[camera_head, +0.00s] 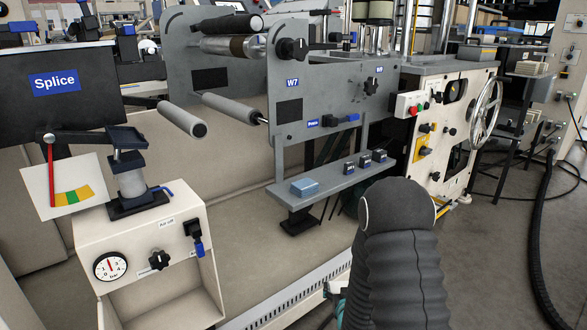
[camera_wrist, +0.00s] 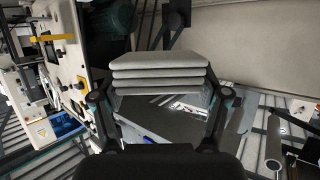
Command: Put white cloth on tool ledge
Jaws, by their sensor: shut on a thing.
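The white cloth (camera_wrist: 160,73) is folded in layers and looks light grey in the wrist view. My gripper (camera_wrist: 162,98) is shut on it, with one finger at each side. The tool ledge (camera_head: 338,188) is the narrow grey shelf below the W7 panel in the head view. A light blue folded block (camera_head: 305,187) lies at its left end, and several small dark blocks (camera_head: 364,160) stand toward its right. I cannot tell the cloth's distance from the ledge.
A grey machine frame (camera_head: 230,90) with rollers (camera_head: 232,107) rises above the ledge. A cream cabinet (camera_head: 452,110) with a handwheel (camera_head: 485,110) stands to the right. A cream stand (camera_head: 150,240) with a gauge is at front left.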

